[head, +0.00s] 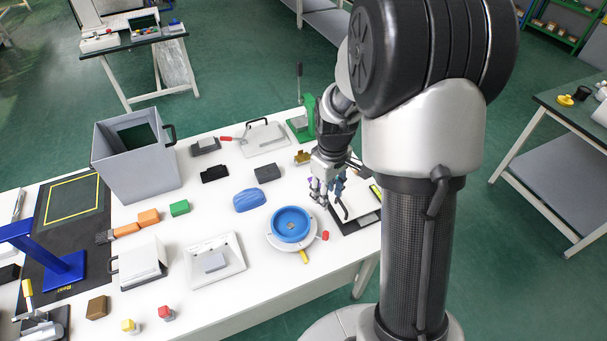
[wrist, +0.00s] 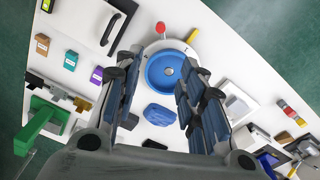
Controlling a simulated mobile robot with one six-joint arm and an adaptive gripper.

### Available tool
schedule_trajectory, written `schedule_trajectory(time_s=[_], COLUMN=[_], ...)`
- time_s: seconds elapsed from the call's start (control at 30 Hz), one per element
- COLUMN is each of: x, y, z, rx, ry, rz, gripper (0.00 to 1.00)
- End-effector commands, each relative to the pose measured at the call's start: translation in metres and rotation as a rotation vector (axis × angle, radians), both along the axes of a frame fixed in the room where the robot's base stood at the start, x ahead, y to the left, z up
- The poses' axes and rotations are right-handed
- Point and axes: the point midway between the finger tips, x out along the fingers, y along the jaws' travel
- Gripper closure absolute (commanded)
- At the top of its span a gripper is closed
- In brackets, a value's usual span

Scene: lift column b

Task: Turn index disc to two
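The index disc is a round blue dish (head: 291,224) on a white round base (head: 272,241), right of the table's middle. A red knob (head: 325,236) sticks out at its right and a yellow tab (head: 304,257) at its front. In the wrist view the blue dish (wrist: 155,78) lies beyond and between my fingers, with the red knob (wrist: 161,28) and yellow tab (wrist: 193,35) at its far side. My gripper (head: 325,194) is open and empty, above the table and behind and right of the disc. It also shows in the wrist view (wrist: 165,75).
A blue lump (head: 249,200) lies behind and left of the disc. A grey plate with a block (head: 214,262) is to its left. A white panel with a black handle (head: 352,203) sits below and right of my gripper. A grey bin (head: 137,158) stands farther left.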

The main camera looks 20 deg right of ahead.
Motion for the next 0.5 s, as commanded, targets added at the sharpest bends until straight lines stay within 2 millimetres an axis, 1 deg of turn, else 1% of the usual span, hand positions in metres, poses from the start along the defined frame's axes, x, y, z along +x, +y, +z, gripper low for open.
schedule_trajectory(time_s=[0.03,0.1,0.27,0.37,0.5], x=[0.002,0.003,0.005,0.004,0.004], y=[-0.004,-0.008,-0.011,-0.010,-0.010], z=[-0.011,-0.021,-0.034,-0.048,-0.076], rx=[0.004,0.006,0.008,0.009,0.009], ry=[0.015,0.025,0.030,0.033,0.033], rz=[0.010,0.023,0.033,0.033,0.032], gripper=[0.63,0.63,0.63,0.63,0.63])
